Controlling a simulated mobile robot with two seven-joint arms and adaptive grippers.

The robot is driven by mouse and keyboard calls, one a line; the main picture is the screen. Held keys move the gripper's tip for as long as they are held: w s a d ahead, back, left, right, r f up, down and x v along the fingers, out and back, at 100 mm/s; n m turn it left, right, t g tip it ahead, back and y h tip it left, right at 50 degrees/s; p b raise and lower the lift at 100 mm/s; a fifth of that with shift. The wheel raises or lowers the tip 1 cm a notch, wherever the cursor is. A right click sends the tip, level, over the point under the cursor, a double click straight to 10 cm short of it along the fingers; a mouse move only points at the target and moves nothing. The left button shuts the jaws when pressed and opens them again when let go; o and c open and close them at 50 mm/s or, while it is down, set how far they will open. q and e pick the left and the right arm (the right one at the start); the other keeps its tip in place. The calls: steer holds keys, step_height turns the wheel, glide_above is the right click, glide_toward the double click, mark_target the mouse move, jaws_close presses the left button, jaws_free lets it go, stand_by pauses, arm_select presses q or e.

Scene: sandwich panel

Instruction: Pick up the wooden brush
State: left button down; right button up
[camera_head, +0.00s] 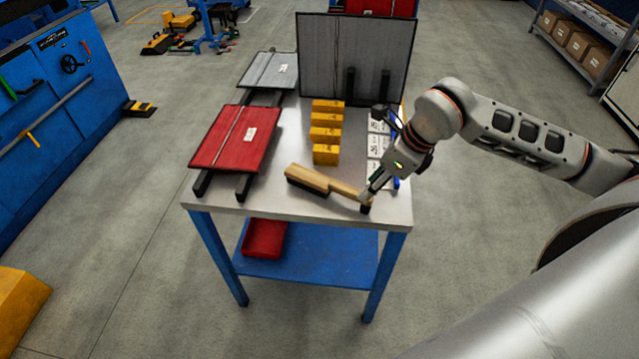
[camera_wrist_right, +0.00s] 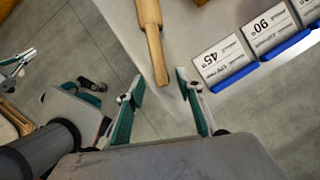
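The wooden brush (camera_head: 322,184) lies on the table, its dark-bristled head to the left and its handle towards the front right. My right gripper (camera_head: 367,199) is low over the table's front right part, at the handle end. In the right wrist view my right gripper (camera_wrist_right: 161,93) is open, its two teal-padded fingers apart. The brush handle (camera_wrist_right: 152,40) points in between them, its tip near the fingertips; I see no finger touching it. My left gripper is outside the head view; grey and teal parts at the wrist view's left edge may belong to it.
On the table (camera_head: 282,193) stand several yellow blocks (camera_head: 326,133), a red panel (camera_head: 237,138) on dark supports, and an upright grey panel (camera_head: 338,60). Price-like cards (camera_wrist_right: 219,62) in blue holders stand close to the handle. A red bin (camera_head: 264,239) sits on the lower shelf.

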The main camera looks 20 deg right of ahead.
steer(key=x, duration=0.5)
steer(key=shift+w+a+f, duration=0.15)
steer(key=shift+w+f, duration=0.05)
steer(key=shift+f, duration=0.05)
jaws_close()
